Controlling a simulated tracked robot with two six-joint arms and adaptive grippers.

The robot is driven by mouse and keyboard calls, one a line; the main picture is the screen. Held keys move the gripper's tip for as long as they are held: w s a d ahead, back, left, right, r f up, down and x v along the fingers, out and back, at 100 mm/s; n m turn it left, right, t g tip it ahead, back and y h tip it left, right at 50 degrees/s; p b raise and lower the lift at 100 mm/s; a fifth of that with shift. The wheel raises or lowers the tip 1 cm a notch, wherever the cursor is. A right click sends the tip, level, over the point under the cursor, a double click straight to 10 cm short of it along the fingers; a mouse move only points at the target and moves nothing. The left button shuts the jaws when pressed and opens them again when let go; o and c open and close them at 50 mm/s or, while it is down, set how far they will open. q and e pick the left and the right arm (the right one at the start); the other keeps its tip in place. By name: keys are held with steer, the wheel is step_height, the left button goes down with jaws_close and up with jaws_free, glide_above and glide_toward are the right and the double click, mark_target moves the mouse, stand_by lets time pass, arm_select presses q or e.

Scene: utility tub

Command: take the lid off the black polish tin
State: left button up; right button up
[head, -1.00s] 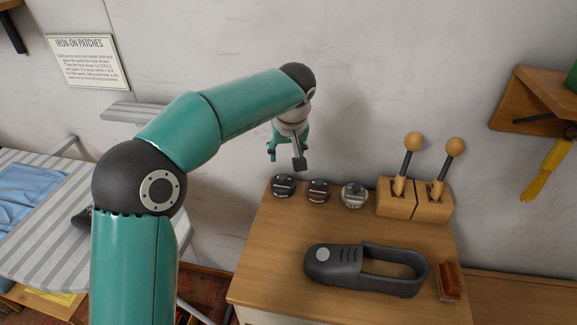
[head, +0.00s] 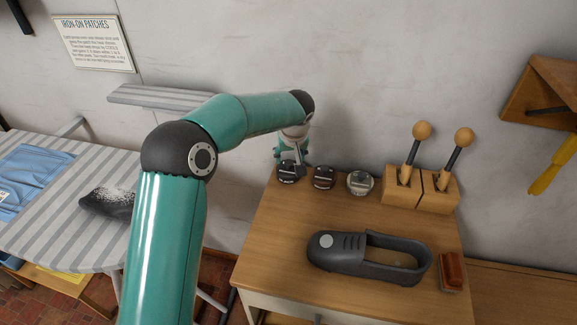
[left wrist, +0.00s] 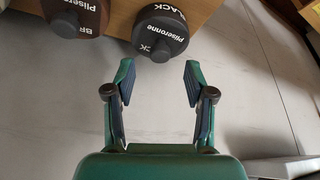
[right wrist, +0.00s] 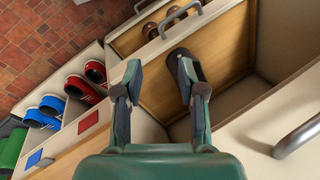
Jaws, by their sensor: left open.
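The black polish tin (head: 287,174) stands leftmost of three tins in a row at the back of the wooden top. In the left wrist view its dark lid (left wrist: 161,34) reads BLACK, just ahead of the fingertips. My left gripper (left wrist: 159,78) is open and empty, with the tin beyond its fingers and apart from them. In the head view the left gripper (head: 291,154) hangs just above and behind the tin, partly covering it. My right gripper (right wrist: 158,82) is open and shows only in the right wrist view, over an open drawer.
The brown tin (head: 323,178) stands close to the black one, with a grey-topped tin (head: 360,183) beyond it. Wooden blocks with ball-topped levers (head: 405,188), a dark shoe form (head: 345,253) and a brush (head: 452,270) share the top. The wall is close behind.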

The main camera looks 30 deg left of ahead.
mark_target(289, 162)
arm_select(q)
steer(key=p+x, duration=0.1)
steer(key=x, duration=0.3)
steer(key=shift+w+f, duration=0.1)
steer(key=shift+f, duration=0.15)
steer(key=c, duration=0.9)
